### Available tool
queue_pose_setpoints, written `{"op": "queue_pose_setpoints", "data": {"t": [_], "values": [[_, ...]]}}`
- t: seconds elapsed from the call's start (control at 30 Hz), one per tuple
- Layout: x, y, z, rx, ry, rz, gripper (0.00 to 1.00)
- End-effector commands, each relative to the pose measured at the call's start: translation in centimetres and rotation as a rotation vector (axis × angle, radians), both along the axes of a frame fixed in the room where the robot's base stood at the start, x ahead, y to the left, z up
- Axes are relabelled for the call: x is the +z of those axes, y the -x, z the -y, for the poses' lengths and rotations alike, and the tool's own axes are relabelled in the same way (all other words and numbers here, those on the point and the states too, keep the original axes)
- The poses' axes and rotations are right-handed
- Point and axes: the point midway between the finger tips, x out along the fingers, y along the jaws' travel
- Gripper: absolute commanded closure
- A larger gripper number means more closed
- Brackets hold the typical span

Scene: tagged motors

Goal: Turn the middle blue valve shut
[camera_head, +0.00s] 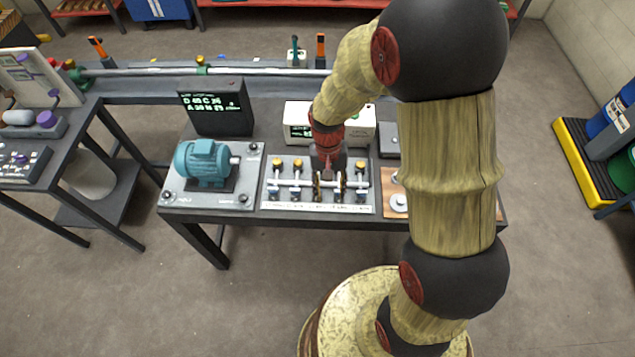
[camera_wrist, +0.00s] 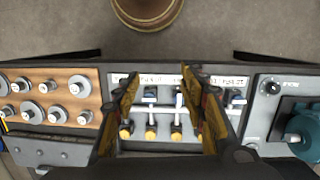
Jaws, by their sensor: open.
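The valve panel (camera_head: 318,208) is a light plate on the workbench. It carries several small valves with yellow tops, white rods and blue parts. Two of them, a left valve (camera_head: 275,180) and the one beside it (camera_head: 296,182), show clear of my gripper in the head view. My gripper (camera_head: 329,188) points down over the panel's middle and hides part of it. In the wrist view my gripper (camera_wrist: 158,78) is open, its fingers apart on both sides of white-stemmed valves (camera_wrist: 150,112). I cannot tell whether the fingers touch anything or which valve is the middle blue one.
A teal motor (camera_head: 205,162) stands left of the panel, with a dark display (camera_head: 215,107) behind it. A white box (camera_head: 298,112) stands behind the panel. A wooden board with metal discs (camera_wrist: 48,98) lies on the panel's other side. Floor in front is clear.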

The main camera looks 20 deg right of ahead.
Motion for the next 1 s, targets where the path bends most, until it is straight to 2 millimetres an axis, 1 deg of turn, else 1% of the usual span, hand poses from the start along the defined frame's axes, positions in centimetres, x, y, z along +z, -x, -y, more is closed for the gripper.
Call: {"op": "queue_pose_setpoints", "data": {"t": [0.03, 0.17, 0.23, 0.3, 0.33, 0.4, 0.5, 0.6, 0.77, 0.87, 1.0], "values": [[-1.2, -0.5, -0.1, -0.037, 0.007, -0.016, 0.58], [-4.6, -2.0, -0.2, -0.147, 0.027, -0.023, 0.58], [-6.4, -3.1, -0.2, -0.219, 0.038, -0.015, 0.58], [-8.1, -4.9, -0.3, -0.307, 0.048, 0.015, 0.58], [-8.5, -5.7, -0.3, -0.345, 0.050, 0.033, 0.58], [-8.4, -7.9, -0.4, -0.426, 0.049, 0.086, 0.58], [-8.0, -9.8, -0.4, -0.524, 0.045, 0.136, 0.58], [-8.1, -10.3, -0.4, -0.595, 0.046, 0.153, 0.58], [-8.7, -10.3, -0.4, -0.637, 0.048, 0.156, 0.58], [-9.8, -10.3, -0.4, -0.636, 0.048, 0.154, 0.58], [-12.1, -10.2, -0.4, -0.635, 0.049, 0.153, 0.58]]}}
